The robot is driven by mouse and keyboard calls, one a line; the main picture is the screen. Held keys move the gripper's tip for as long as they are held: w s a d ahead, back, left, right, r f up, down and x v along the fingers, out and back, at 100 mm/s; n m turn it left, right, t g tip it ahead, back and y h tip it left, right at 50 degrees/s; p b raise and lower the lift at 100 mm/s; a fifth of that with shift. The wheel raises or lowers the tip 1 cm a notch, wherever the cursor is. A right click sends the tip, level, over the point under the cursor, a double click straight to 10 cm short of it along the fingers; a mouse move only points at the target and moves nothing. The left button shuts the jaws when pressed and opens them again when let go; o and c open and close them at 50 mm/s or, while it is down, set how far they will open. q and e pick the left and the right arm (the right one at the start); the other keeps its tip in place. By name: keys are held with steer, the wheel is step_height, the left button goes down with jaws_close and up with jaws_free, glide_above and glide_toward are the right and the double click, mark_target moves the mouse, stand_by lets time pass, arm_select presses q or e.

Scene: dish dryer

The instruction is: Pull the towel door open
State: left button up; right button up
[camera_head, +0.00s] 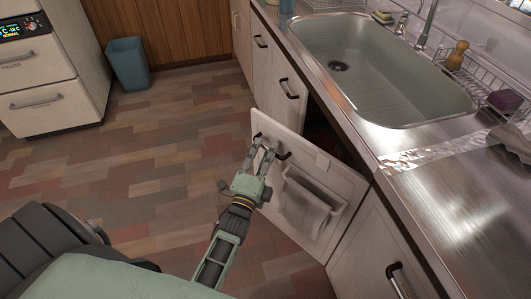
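The towel door (314,163) is a white cabinet door under the sink counter. It stands partly open, swung out from the cabinet front, with a dark gap (318,122) behind its top edge. A towel (303,212) hangs from a rack on its face. Its dark handle (284,156) is near the top, partly hidden by my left gripper (264,147). The gripper's two fingers are apart and reach up to the handle; whether they touch it is hard to tell. My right gripper is out of view.
The metal sink (385,70) and counter (455,195) lie above and right of the door. Closed cabinets with dark handles flank it. A blue-grey bin (128,65) and a white freezer (50,75) stand at the upper left. The tiled floor (165,150) between is clear.

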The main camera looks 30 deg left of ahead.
arm_select(q)
steer(key=v, duration=0.7)
steer(key=shift+s, duration=0.25)
